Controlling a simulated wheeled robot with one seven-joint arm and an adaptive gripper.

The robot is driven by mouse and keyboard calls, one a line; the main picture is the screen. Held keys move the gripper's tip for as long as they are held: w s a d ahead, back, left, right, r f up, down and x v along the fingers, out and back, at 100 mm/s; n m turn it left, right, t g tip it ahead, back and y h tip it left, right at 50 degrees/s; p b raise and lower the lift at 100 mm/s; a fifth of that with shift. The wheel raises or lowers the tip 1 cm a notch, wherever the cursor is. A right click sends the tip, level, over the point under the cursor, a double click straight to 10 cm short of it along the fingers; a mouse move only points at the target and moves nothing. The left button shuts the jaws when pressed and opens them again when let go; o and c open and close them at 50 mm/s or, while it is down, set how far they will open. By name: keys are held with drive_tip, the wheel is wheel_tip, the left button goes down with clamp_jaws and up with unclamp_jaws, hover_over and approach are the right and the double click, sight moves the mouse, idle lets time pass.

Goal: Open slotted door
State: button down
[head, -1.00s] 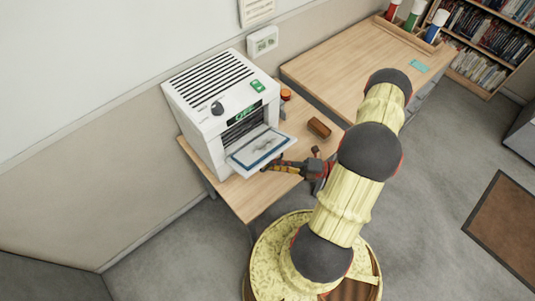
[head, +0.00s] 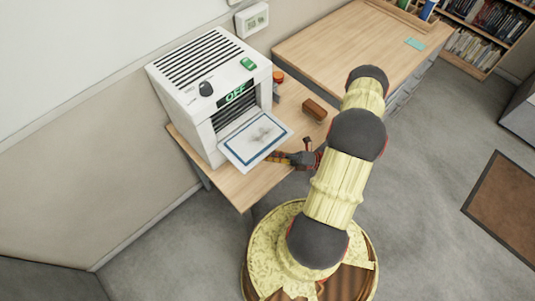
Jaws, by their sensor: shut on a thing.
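The white machine (head: 208,88) stands on a small wooden table, with dark slots in its top and a display reading OFF. Its front door (head: 236,156) is hinged down at the bottom and lies open, close to flat. A blue-bordered sheet or panel with a grey mark shows on the door's upper face. My gripper (head: 276,157) is at the door's right outer edge and is shut on it; the exact contact is small and partly hidden. Dark slats show inside the opening behind the door.
A brown block (head: 314,109) and an orange-topped item (head: 278,80) sit on the small table (head: 245,192), right of the machine. A larger desk (head: 345,50) stands behind, with a teal card (head: 414,44) on it.

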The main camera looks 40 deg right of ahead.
drive_tip(key=c, duration=2)
unclamp_jaws()
drive_tip(key=v, duration=1.2)
drive_tip(key=shift+f, duration=0.1)
